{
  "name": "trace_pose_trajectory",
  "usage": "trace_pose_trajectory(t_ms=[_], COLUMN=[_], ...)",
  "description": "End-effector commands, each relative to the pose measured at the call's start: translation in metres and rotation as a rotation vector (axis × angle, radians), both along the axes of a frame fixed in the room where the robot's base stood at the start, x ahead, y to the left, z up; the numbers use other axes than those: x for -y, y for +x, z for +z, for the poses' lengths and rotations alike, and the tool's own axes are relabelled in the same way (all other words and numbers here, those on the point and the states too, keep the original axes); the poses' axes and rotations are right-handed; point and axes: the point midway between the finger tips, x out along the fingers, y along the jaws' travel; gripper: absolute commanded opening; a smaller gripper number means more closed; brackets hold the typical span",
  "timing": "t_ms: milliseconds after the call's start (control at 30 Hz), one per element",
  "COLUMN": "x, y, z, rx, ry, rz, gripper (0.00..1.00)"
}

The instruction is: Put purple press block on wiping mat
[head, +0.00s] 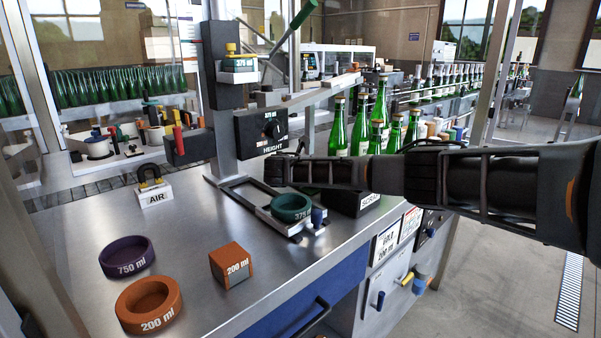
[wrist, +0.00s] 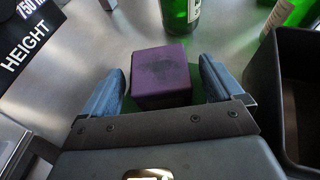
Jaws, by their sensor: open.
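The purple press block (wrist: 160,72) sits between the two blue-grey fingers of my open gripper (wrist: 161,80) in the wrist view. A small gap shows on both sides of it. A green patch, apparently the wiping mat (wrist: 199,94), shows at the block's lower sides. The block appears to stand on it, though most of the patch is hidden. In the head view my gripper (head: 281,171) is over the bench by the height column, and the block is hidden there.
A black scrap bin (wrist: 290,100) stands close on the right in the wrist view. Green bottles (head: 362,130) stand behind my arm. A green ring (head: 291,207), a purple ring (head: 127,257), an orange ring (head: 148,304) and an orange block (head: 232,264) are on the bench.

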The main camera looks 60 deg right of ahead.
Motion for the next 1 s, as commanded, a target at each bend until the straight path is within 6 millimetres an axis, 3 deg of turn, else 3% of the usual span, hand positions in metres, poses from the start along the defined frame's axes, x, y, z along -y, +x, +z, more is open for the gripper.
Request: trace_pose_trajectory(t_ms=[300, 500, 1000], x=[-0.058, -0.085, -0.095], y=[-0.008, -0.013, -0.015], z=[0.023, 0.036, 0.041], rx=[0.001, 0.002, 0.001], ry=[0.002, 0.000, -0.001], rz=[0.004, 0.002, -0.001], gripper=[0.94, 0.94, 0.94])
